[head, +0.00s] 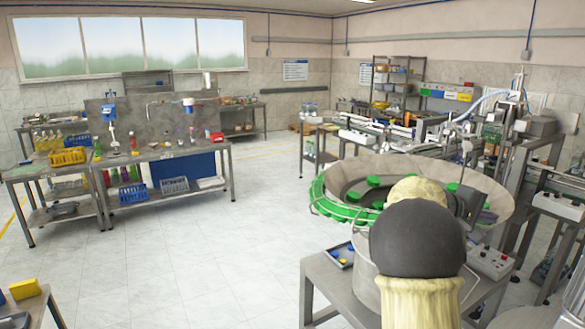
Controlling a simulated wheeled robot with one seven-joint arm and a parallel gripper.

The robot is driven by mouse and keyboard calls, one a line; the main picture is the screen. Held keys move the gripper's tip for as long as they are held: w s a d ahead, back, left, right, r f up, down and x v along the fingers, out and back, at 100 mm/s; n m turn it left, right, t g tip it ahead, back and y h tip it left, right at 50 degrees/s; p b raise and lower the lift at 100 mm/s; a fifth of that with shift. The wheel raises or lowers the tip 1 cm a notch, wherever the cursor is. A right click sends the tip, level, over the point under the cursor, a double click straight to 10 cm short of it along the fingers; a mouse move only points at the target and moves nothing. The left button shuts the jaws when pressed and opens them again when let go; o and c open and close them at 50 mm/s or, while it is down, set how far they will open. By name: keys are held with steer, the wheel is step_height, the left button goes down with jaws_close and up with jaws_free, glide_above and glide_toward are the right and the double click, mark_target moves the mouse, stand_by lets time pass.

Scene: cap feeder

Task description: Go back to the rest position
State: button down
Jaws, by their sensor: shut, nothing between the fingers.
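My arm reaches up from the bottom of the head view in front of the cap feeder, its dark and cream links covering part of the bowl. The feeder's wide grey bowl (343,172) stands on a metal table (318,283). Several green caps lie in the bowl, one of them a green cap (373,181) near its far side. A green curved track (337,208) runs around the bowl's left side.
A small tray (340,255) with blue and yellow pieces lies left of the feeder. A control box (490,262) is at its right. Workbenches (165,152) with bottles and baskets stand at the left. Open tiled floor (215,235) lies between.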

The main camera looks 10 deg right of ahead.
steer(key=s+a+f+t+y+b, duration=0.1)
steer(key=s+a+f+y+b, duration=0.2)
steer(key=a+f, duration=0.65)
steer(key=s+a+f+y+b, duration=0.1)
steer(key=s+a+f+y, duration=0.1)
steer(key=a+f+y, duration=0.5)
steer(key=s+a+f+y+b, duration=0.1)
steer(key=s+a+f, duration=0.3)
steer(key=a, duration=0.3)
steer(key=s+a+f+m+y+b, duration=0.1)
steer(key=s+a+f+y, duration=0.1)
steer(key=s+a+f, duration=0.3)
steer(key=s+a+f+y+b, duration=0.1)
steer(key=s+a+f, duration=0.3)
steer(key=a, duration=0.5)
steer(key=shift+s+a+f+m+t+y+b, duration=0.2)
steer(key=shift+s+f+m+t+y+b, duration=0.15)
steer(key=shift+f, duration=0.35)
steer(key=shift+d, duration=0.1)
